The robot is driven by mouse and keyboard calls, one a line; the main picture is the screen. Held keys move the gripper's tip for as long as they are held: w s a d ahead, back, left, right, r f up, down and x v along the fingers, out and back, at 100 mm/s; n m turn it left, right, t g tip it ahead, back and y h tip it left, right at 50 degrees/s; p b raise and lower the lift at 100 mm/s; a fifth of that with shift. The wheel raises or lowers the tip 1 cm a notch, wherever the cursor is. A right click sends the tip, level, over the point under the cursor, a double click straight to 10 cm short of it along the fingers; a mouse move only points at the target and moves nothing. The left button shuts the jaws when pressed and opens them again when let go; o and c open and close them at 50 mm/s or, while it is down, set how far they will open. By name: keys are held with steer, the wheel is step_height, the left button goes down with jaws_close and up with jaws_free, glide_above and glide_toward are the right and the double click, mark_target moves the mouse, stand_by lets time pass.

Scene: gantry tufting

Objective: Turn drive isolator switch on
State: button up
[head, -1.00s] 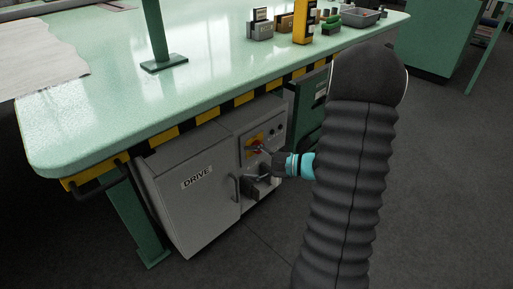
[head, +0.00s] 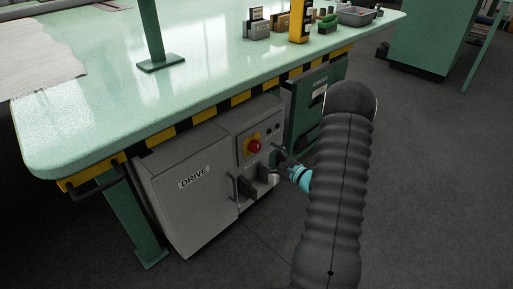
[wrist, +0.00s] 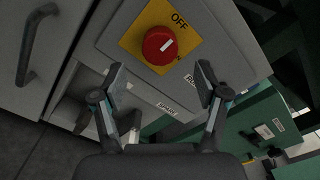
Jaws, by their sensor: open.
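The isolator switch is a round red knob (wrist: 160,45) with a white bar mark, on a yellow plate (wrist: 135,42) on the grey drive cabinet (head: 190,190). The word OFF is printed at the plate's upper right corner in the wrist view, and the white bar slants up toward that side. The knob also shows uncovered in the head view (head: 254,146). My gripper (wrist: 160,77) is open and empty, its two fingertips apart just below the knob in the wrist view, not touching it. In the head view my arm hides part of the gripper.
A label reading SPARE (wrist: 168,108) is lower on the panel, between my fingers in the picture. A cabinet handle (wrist: 38,45) stands out at the left. A green cabinet (head: 308,115) is beside the drive cabinet, and the tabletop (head: 120,110) overhangs both.

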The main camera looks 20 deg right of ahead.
mark_target(258, 148)
steer(key=x, duration=0.7)
steer(key=shift+s, duration=0.1)
steer(key=shift+c, duration=0.2)
steer(key=c, duration=1.1)
